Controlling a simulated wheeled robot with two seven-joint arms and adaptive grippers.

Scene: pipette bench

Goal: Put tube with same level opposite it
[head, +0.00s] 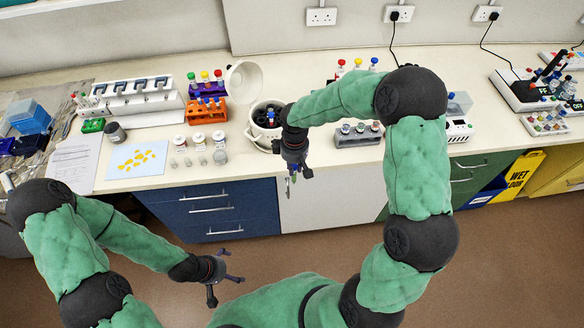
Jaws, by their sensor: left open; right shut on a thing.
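A white round centrifuge (252,133) stands on the bench with its lid (245,82) raised. A tube with a bluish top (271,114) seems to sit in its dark rotor; its level is too small to read. My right gripper (296,172) is shut on a small tube (294,179), held in front of the bench edge, below and right of the centrifuge. Fingers hide most of this tube. My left gripper (226,286) is open and empty, low over the floor and well away from the bench.
An orange rack (206,113) with coloured-cap tubes stands left of the centrifuge. A grey rack (357,139) with several tubes stands to the right, and more capped tubes (357,64) stand behind my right arm. Bottles and vials (198,140) stand at the front left.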

